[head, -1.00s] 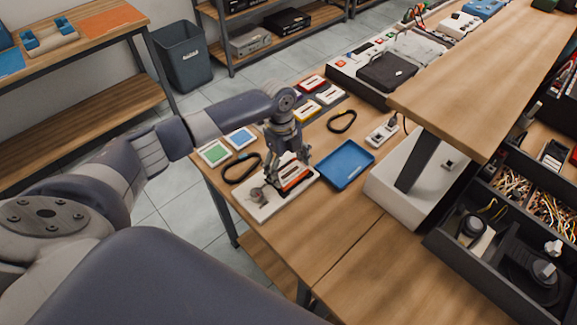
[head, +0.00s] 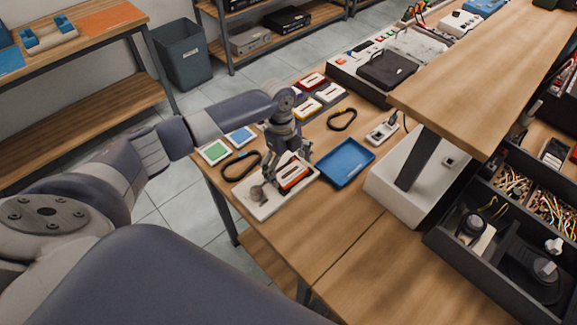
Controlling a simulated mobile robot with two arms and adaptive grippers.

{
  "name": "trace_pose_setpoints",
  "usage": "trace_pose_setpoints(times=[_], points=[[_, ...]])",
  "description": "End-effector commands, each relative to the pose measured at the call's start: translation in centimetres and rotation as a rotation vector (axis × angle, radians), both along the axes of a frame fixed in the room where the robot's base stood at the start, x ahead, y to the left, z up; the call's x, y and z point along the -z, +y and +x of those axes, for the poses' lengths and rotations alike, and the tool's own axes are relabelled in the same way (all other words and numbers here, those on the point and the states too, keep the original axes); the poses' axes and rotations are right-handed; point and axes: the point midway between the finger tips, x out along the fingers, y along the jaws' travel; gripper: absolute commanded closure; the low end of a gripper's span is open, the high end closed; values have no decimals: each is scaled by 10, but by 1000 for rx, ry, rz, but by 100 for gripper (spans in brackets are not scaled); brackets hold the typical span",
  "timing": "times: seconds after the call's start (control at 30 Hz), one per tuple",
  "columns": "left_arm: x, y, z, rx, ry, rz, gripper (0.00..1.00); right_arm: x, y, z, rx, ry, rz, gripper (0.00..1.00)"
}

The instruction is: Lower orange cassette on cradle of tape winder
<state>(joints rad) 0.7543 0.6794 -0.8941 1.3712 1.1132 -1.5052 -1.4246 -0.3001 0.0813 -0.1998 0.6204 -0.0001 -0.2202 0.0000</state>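The orange cassette (head: 295,178) lies on the tape winder (head: 265,208), a pale flat base with a round grey crank part at its left end. The cassette looks level with the base; its exact seating on the cradle is too small to tell. My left gripper (head: 287,161) is just behind and above the cassette, with its fingers spread apart. It appears open, and the cassette's top face shows clear of the fingers. The gripper partly hides the far edge of the winder. My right gripper is not in view.
A blue tray (head: 346,167) is close to the winder's right. Black bands (head: 241,164) lie to its left and behind. Green and blue cassettes (head: 214,152) and several others are farther back. A raised wooden shelf (head: 490,80) overhangs the right. The front tabletop is clear.

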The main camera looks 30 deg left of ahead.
Motion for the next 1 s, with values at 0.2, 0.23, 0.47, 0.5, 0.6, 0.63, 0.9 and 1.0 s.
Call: trace_pose_setpoints(times=[0.2,0.23,0.47,0.5,0.6,0.63,0.9,1.0], points=[[0,0,0,0,0,0,0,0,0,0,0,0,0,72],[0,0,0,0,0,0,0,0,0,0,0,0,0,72],[-6,1,1,0,-2,-1,0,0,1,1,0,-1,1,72],[-11,2,2,0,-3,-1,0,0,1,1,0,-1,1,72],[-28,5,3,-1,-4,1,0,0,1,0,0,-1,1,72],[-34,5,3,-1,-4,1,0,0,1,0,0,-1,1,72],[-90,13,6,-1,-4,0,0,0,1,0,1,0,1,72],[-104,15,6,0,-3,0,0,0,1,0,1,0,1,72]])
